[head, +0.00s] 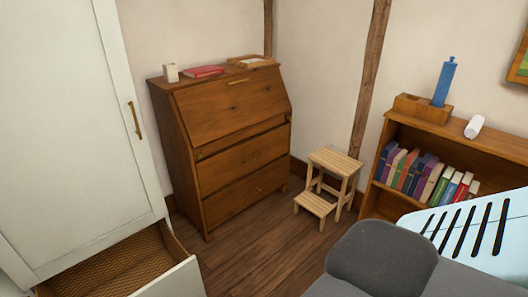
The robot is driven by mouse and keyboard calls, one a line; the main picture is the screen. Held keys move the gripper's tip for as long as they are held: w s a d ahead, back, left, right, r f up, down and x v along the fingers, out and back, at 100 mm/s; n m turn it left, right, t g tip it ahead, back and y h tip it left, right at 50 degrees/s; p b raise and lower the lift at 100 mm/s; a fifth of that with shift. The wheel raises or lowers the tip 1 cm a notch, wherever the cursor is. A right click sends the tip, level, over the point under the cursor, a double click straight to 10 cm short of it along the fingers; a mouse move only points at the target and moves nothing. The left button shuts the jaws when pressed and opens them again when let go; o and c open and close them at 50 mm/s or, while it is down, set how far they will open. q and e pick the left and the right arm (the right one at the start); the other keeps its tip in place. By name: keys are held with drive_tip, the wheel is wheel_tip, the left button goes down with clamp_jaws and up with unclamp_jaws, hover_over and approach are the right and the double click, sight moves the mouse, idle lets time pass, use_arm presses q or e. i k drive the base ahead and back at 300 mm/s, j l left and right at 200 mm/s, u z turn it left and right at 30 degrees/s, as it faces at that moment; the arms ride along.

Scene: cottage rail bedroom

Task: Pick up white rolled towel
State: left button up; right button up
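The white rolled towel (474,127) lies on top of the wooden bookshelf (503,142) at the right. It is a small white cylinder lying tilted in the picture, near the shelf's front edge and to the right of a blue bottle-like object (444,82) on a wooden block or box (423,110). Nothing touches the towel from above. Neither of my grippers shows in the head view, so their place relative to the towel is hidden.
Books (420,176) fill the shelf below. A wooden step stool (334,172) stands left of it. A brown bureau (230,142) stands at the back. A drawer (178,279) is open at lower left. Grey rounded shapes and a light blue slotted panel (485,236) fill the lower right.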

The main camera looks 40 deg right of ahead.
sight(473, 129)
drive_tip(key=z, duration=2.8)
drive_tip(key=i+z, duration=0.2)
drive_tip(key=i, duration=0.5)
drive_tip(key=i+z, duration=0.25)
drive_tip(key=i, duration=0.5)
drive_tip(key=i+j+z, duration=0.2)
drive_tip(key=i, duration=0.5)
